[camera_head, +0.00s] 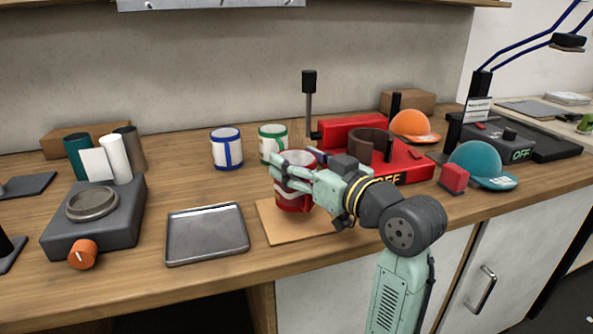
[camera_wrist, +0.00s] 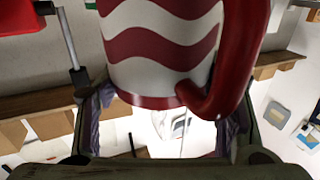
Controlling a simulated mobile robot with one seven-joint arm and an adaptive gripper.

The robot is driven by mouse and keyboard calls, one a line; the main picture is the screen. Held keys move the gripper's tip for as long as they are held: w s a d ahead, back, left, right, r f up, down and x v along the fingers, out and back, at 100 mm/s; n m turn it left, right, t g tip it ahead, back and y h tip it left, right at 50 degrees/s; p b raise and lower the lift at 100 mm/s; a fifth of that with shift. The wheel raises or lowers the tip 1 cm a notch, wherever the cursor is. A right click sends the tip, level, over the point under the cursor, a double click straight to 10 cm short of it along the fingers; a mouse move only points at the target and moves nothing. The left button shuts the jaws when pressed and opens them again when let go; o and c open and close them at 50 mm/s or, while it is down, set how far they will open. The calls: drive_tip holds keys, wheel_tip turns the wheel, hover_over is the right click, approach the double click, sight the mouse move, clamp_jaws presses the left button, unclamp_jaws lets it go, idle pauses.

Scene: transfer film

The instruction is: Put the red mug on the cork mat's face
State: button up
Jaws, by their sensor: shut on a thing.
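The red mug (camera_head: 292,202) has white wavy bands and sits between the fingers of my gripper (camera_head: 289,178), which is shut on it. In the wrist view the mug (camera_wrist: 160,52) fills the top middle, with its red handle (camera_wrist: 246,55) on the right. The cork mat (camera_head: 282,229) is a flat tan square at the front of the counter. The mug appears upright over the mat's back part; I cannot tell whether its base touches the mat. My gripper and forearm hide the mat's right part.
A grey metal tray (camera_head: 207,233) lies left of the mat. A blue-striped mug (camera_head: 227,149) and a green-striped mug (camera_head: 272,140) stand behind. A red press (camera_head: 410,160) is behind my gripper on the right, with orange (camera_head: 413,124) and teal (camera_head: 474,162) caps near it.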

sight(297, 177)
drive_tip(key=shift+w+a, duration=0.15)
drive_tip(key=shift+w, duration=0.15)
drive_tip(key=shift+w+f, duration=0.1)
drive_tip(key=shift+f, duration=0.2)
drive_tip(key=shift+f+p, duration=0.35)
drive_tip(key=shift+f, duration=1.15)
drive_tip(key=shift+f, duration=0.2)
drive_tip(key=o, duration=1.9)
drive_tip(key=shift+r, duration=0.15)
